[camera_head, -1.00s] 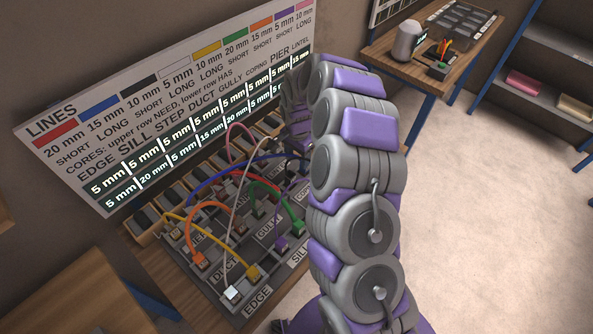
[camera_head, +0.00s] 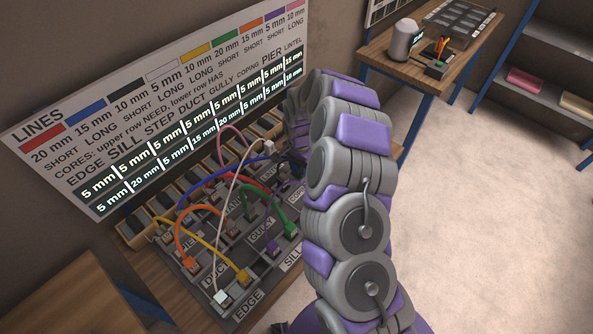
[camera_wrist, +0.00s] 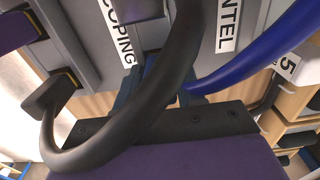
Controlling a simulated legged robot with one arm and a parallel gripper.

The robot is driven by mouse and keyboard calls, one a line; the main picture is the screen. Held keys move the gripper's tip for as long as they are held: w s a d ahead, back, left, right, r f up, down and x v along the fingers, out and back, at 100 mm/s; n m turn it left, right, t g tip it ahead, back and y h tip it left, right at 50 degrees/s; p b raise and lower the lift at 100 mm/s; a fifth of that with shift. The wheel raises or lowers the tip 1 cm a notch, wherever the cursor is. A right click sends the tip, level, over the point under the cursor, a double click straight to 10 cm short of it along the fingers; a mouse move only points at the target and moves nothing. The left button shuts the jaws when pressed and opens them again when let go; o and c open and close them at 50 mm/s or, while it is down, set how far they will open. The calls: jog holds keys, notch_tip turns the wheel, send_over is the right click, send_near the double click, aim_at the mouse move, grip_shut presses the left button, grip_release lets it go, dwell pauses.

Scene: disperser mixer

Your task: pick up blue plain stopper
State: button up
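The blue cable (camera_wrist: 255,45) comes in from the upper right of the wrist view and runs down to my gripper (camera_wrist: 160,88). A dark blue block-like part sits there, mostly hidden behind a thick black cable (camera_wrist: 150,115). I cannot tell whether it is the blue stopper, nor whether the fingers are closed on anything. In the head view the blue cable (camera_head: 213,174) arches over the sloped board, its right end running towards my arm. My gripper is at the board's far right, largely hidden by my own arm.
The black cable loops close across my gripper, with a black plug (camera_wrist: 40,97) at left. COPING (camera_wrist: 118,38) and LINTEL (camera_wrist: 228,25) labels are close by. Orange (camera_head: 190,264), yellow (camera_head: 242,277), white (camera_head: 221,297) and green (camera_head: 291,229) plugs crowd the board. A sign (camera_head: 150,110) stands behind.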

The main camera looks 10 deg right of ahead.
jog(key=shift+d, duration=0.4)
jog(key=c, duration=0.3)
jog(key=shift+a, duration=0.5)
jog(key=c, duration=0.3)
jog(key=shift+a, duration=0.45)
jog(key=shift+d, duration=0.1)
